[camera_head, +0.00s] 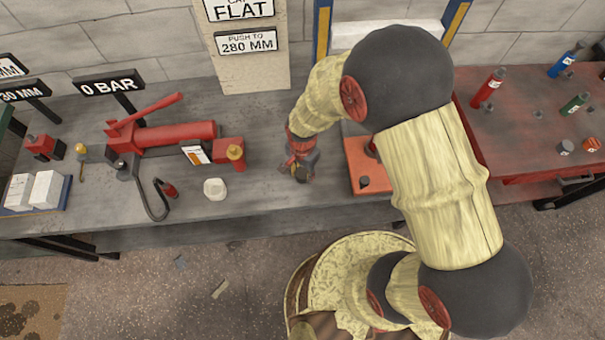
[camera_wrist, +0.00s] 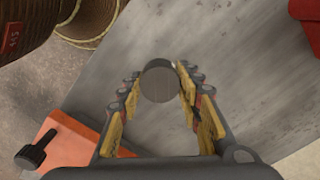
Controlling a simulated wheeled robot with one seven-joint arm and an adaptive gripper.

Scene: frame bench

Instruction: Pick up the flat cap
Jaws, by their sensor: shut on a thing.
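The flat cap (camera_wrist: 158,82) is a dark grey round disc in the wrist view, held between the tips of the yellow-padded fingers. My gripper (camera_wrist: 160,95) is shut on it, with a finger on either side. In the head view my gripper (camera_head: 299,172) points down over the middle of the grey bench, left of an orange block. The cap is too small and too covered by the fingers to make out clearly there. How far it is above the bench I cannot tell.
A red hydraulic cylinder (camera_head: 175,136) lies on the grey bench (camera_head: 120,215) to the left, with a small white piece (camera_head: 215,188) in front. The orange block (camera_head: 370,167) is close on the right. A red table (camera_head: 515,150) with bottles stands further right.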

